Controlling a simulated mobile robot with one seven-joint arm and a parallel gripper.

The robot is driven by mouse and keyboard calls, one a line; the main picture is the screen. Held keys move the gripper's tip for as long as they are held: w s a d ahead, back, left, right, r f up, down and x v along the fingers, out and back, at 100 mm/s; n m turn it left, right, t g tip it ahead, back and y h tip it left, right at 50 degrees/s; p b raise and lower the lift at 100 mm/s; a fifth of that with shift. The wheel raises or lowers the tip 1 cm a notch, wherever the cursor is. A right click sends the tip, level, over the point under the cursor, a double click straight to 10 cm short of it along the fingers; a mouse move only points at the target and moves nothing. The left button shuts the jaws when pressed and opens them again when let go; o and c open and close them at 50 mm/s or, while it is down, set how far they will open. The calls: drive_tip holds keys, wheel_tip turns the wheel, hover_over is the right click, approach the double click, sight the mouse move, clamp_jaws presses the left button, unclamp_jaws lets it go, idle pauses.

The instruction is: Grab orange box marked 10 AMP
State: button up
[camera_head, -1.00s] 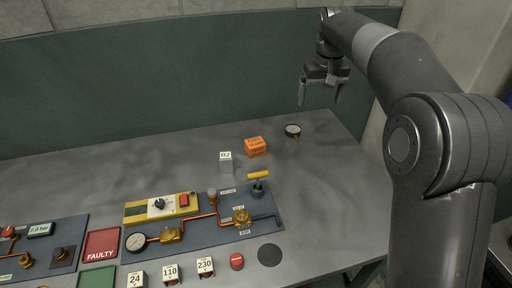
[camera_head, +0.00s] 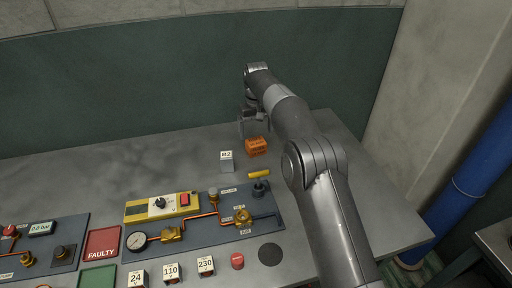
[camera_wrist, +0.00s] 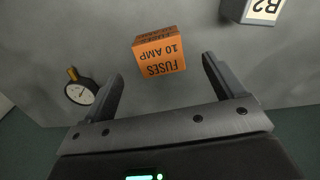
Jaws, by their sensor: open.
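The orange box (camera_head: 257,147) stands on the grey table near its back edge. In the wrist view the orange box (camera_wrist: 159,54) reads "FUSES 10 AMP", upside down, and lies ahead of the fingertips, between their lines. My gripper (camera_head: 254,132) is just behind and above the box in the head view, partly hidden by my arm. In the wrist view my gripper (camera_wrist: 162,68) is open and empty, with one finger to each side of the box's line and apart from it.
A grey block marked B2 (camera_head: 227,162) stands left of the box. A round gauge (camera_wrist: 81,93) lies on the other side. In front are the yellow handle (camera_head: 259,175) and the panel with copper pipes (camera_head: 205,240). The table's back left is clear.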

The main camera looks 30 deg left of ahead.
sight(257, 143)
drive_tip(key=f, duration=0.7)
drive_tip(key=shift+d+f, duration=0.2)
drive_tip(key=shift+f, duration=0.05)
drive_tip(key=c, duration=1.1)
